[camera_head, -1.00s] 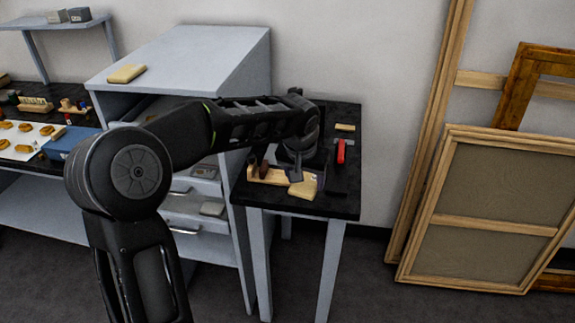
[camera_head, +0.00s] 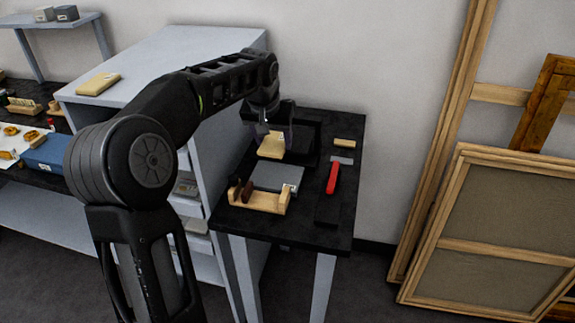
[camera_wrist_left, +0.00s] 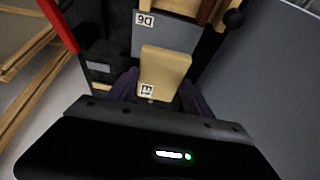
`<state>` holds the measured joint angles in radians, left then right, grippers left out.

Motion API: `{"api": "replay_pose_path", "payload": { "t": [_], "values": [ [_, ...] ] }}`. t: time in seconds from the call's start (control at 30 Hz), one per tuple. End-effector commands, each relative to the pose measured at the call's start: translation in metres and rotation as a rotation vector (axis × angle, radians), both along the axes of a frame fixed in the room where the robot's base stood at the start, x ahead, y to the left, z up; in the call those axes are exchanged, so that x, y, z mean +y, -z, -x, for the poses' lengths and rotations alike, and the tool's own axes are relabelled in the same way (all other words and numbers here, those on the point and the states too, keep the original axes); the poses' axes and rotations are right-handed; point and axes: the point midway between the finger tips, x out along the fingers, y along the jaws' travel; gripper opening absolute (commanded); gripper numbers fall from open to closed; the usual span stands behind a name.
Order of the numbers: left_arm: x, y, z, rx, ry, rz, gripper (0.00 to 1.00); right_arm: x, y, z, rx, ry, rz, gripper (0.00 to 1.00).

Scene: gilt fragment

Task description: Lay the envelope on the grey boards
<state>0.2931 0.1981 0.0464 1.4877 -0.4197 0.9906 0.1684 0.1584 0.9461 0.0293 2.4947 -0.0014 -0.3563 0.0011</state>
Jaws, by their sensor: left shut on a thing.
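The envelope (camera_head: 271,146) is a tan, flat piece held near the back of the black table. It also shows in the left wrist view (camera_wrist_left: 166,66), with a small white label at its near end. My left gripper (camera_head: 270,128) is shut on the envelope's back end; in the left wrist view its dark fingers flank that end. The grey boards (camera_head: 277,178) lie flat on the table, just in front of the envelope, and show beyond it in the left wrist view (camera_wrist_left: 150,42) with a white label. I cannot tell the envelope's height above the table. My right gripper is out of view.
A wooden rack (camera_head: 261,199) with dark pieces stands at the boards' front edge. A red-handled tool (camera_head: 333,176) and a small tan block (camera_head: 345,142) lie right. A grey cabinet (camera_head: 165,62) stands close on the left, with another tan piece (camera_head: 98,83) on top.

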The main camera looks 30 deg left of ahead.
Motion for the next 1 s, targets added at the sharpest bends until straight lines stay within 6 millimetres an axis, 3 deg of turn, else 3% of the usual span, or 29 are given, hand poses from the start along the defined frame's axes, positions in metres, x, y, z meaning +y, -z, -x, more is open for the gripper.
{"api": "replay_pose_path", "payload": {
  "t": [0.4, 0.73, 1.0],
  "values": [
    [0.0, 0.003, 0.0, 0.001, 0.001, 0.0, 0.21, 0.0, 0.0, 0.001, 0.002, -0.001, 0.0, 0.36],
    [-0.001, 0.054, 0.001, 0.004, 0.001, 0.001, 0.21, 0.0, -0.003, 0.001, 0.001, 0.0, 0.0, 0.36],
    [0.0, 0.063, 0.0, -0.001, 0.001, -0.001, 0.21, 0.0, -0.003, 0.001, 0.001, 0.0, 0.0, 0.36]
  ]
}}
